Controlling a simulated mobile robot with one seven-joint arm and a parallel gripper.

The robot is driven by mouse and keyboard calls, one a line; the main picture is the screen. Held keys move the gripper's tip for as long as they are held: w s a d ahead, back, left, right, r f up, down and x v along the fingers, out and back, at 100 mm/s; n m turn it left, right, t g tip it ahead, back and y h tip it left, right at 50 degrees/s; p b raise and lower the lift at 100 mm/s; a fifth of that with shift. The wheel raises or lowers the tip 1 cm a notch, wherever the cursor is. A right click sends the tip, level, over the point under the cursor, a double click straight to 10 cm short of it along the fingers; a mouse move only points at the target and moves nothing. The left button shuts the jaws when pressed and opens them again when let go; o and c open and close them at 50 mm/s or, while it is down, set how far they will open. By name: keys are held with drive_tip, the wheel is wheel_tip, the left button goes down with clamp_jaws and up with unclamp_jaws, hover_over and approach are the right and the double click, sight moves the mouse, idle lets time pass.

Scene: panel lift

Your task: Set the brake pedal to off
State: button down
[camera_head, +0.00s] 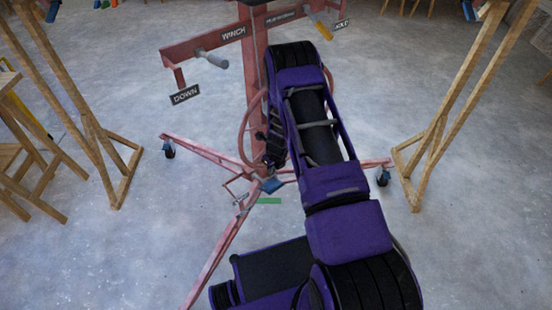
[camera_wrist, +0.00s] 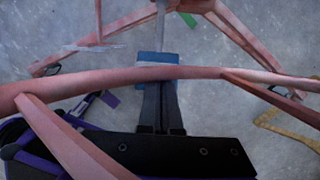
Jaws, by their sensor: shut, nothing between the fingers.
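The brake pedal, a small blue plate (camera_head: 272,185), sits low at the foot of the red lift's mast. It also shows in the wrist view (camera_wrist: 158,58), partly hidden by a curved red bar (camera_wrist: 205,73). My gripper (camera_wrist: 159,88) is shut and empty. In the wrist view its dark fingertips overlap the near part of the blue plate, close to the red bar. Whether they touch the plate cannot be told. In the head view my arm comes down beside the mast, and the fingertips are not clearly visible.
The red lift (camera_head: 255,80) has winch handles and labels above and splayed legs on casters. A green strip (camera_head: 269,201) lies by the pedal. Wooden trestles stand at left (camera_head: 110,150) and right (camera_head: 440,120). Open concrete floor lies between.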

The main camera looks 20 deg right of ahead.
drive_tip(key=s+d+r+p, duration=0.1)
drive_tip(key=s+r, duration=0.2)
drive_tip(key=r, duration=1)
drive_tip(key=shift+s+d+r+p, duration=0.15)
drive_tip(key=shift+d+r+p, duration=0.05)
drive_tip(key=shift+r+p, duration=0.2)
